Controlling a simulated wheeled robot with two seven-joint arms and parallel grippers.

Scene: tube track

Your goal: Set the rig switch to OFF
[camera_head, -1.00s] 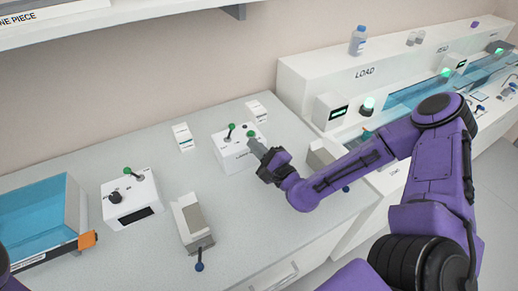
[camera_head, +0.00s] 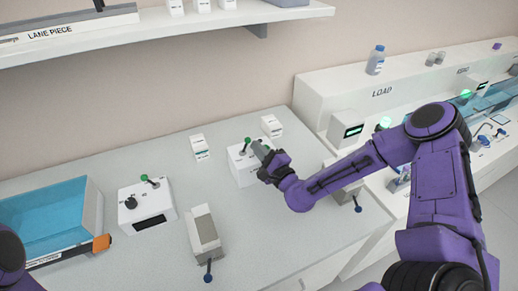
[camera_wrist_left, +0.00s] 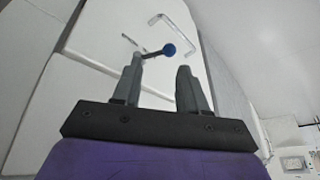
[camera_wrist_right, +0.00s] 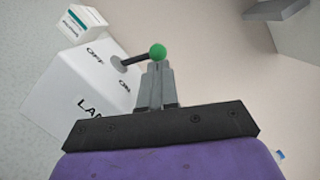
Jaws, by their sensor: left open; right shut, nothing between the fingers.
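A white switch box (camera_head: 241,172) stands on the bench with a green-balled lever (camera_head: 247,140) on top. The right wrist view shows a box (camera_wrist_right: 65,85) marked OFF and ON, with a partly hidden label starting "LA", and a green-balled lever (camera_wrist_right: 158,51) leaning towards my fingers. My right gripper (camera_head: 260,149) is shut and empty, its tips (camera_wrist_right: 155,66) just below the green ball in that view; contact cannot be told. Another white box (camera_head: 147,205) at left has a green-balled lever and black knob. Its label is unreadable. My left gripper (camera_wrist_left: 158,78) is open, outside the head view.
A blue-walled tray (camera_head: 50,212) sits at the left. A grey-white block (camera_head: 203,232) with a blue-tipped lever (camera_head: 208,277) stands at the front. Small white boxes (camera_head: 200,147) stand behind. A blue-ended lever (camera_wrist_left: 169,49) shows beyond the left fingers. Bare bench lies between the boxes.

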